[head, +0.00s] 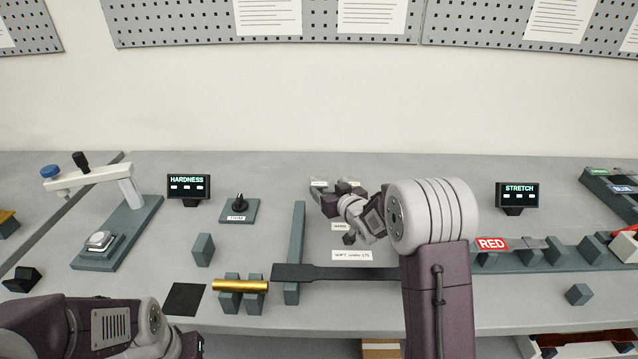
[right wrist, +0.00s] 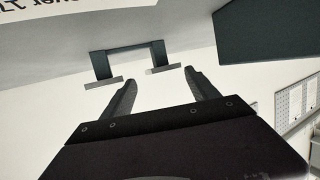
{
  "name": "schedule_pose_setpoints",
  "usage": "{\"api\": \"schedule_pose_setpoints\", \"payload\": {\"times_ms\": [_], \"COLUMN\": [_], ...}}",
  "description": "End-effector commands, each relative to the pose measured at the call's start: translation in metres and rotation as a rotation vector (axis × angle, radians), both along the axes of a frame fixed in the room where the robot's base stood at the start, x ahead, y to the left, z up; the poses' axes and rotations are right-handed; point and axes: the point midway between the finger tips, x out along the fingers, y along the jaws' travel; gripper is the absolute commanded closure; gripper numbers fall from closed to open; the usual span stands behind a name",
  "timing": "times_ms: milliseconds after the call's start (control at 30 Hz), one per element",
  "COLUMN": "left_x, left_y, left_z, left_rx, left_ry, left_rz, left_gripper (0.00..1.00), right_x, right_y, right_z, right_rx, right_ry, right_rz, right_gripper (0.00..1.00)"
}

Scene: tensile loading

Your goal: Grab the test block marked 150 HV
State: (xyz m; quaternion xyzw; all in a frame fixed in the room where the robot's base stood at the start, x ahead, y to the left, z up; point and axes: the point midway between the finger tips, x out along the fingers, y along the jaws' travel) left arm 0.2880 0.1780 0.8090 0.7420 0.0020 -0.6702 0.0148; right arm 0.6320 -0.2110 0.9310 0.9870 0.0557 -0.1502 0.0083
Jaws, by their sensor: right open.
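No marking that reads 150 HV is legible in either view. My right gripper (head: 337,191) reaches toward the back middle of the bench in the head view. In the right wrist view its two fingers (right wrist: 161,92) are apart with nothing between them. Beyond the fingertips is a dark bracket-like piece (right wrist: 128,60) with light grey pieces (right wrist: 103,82) at its ends. In the head view small grey pieces (head: 319,183) show by the gripper, partly hidden by it. My left arm is at the bottom left; its fingers cannot be made out.
A hardness tester (head: 117,232) with a silver disc (head: 99,240) stands at the left. A red label (head: 492,244) marks a rack at right. The back bench is mostly clear.

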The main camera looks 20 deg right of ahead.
Motion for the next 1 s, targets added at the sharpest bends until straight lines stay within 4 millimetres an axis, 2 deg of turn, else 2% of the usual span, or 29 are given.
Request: {"api": "schedule_pose_setpoints", "payload": {"times_ms": [300,533,567,800,1000], "left_x": [0.0,0.0,0.0,0.0,0.0], "left_y": [0.0,0.0,0.0,0.0,0.0], "left_z": [-0.001,-0.001,-0.001,-0.001,-0.001], "left_rx": [0.0,0.0,0.0,0.0,0.0], "left_ry": [0.0,0.0,0.0,0.0,0.0], "left_rz": [0.0,0.0,0.0,0.0,0.0], "left_gripper": [0.64,0.64,0.64,0.64,0.64], "right_x": [0.045,0.048,0.048,0.048,0.048], "right_y": [0.009,0.009,0.009,0.009,0.009], "right_z": [-0.014,-0.014,-0.014,-0.014,-0.013], "right_rx": [-0.001,0.0,0.0,0.0,0.0], "right_ry": [0.001,0.0,0.0,0.0,-0.001], "right_rz": [0.0,0.0,0.0,-0.001,0.0], "right_gripper": [0.31,0.31,0.34,1.0,1.0]}}
